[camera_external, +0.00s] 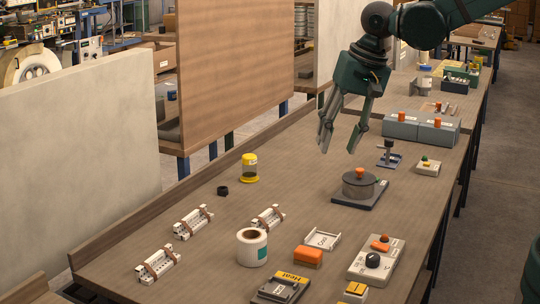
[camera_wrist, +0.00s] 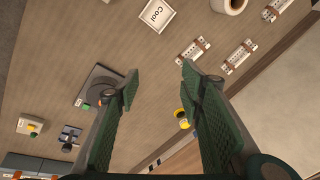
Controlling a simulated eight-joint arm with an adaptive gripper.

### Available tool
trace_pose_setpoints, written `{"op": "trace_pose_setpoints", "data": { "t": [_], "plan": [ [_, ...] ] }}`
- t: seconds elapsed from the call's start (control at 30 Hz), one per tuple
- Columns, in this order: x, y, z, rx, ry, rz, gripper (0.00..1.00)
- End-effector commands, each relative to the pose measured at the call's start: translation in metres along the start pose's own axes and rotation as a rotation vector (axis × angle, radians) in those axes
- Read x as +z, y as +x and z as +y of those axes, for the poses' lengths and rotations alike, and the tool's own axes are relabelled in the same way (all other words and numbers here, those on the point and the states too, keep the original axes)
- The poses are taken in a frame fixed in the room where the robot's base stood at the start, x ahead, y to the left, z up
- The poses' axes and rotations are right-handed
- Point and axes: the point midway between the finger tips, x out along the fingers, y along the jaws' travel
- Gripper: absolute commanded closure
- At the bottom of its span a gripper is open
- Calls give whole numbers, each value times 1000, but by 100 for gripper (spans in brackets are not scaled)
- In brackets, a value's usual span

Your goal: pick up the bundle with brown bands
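Three white bundles with brownish bands lie on the bench in the external view: one at the front left (camera_external: 158,264), one behind it (camera_external: 193,221), and one to the right of that (camera_external: 268,219). All three also show at the upper right of the wrist view, as a left one (camera_wrist: 193,50), a middle one (camera_wrist: 239,57) and a right one (camera_wrist: 277,10). I cannot tell their bands apart. My gripper (camera_external: 338,142) is open and empty, high above the bench and well behind and right of the bundles. Its spread fingers (camera_wrist: 160,76) show in the wrist view.
A white roll (camera_external: 252,247), a yellow-capped jar (camera_external: 249,168) and a small black ring (camera_external: 223,190) stand near the bundles. A "Cool" tray (camera_external: 322,240), an orange block (camera_external: 307,256) and a round pot (camera_external: 359,187) are to the right. A low rim edges the bench's left side.

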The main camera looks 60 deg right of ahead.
Motion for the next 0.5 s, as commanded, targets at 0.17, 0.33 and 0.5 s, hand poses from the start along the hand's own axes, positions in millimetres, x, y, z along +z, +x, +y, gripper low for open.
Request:
{"op": "trace_pose_setpoints", "data": {
  "t": [0.17, 0.33, 0.5],
  "plan": [
    [-8, 14, -21, 30, 96, -21, 62],
    [-15, 31, -39, 62, 189, -37, 62],
    [-20, 49, -56, 94, 282, -50, 62]
  ]
}}
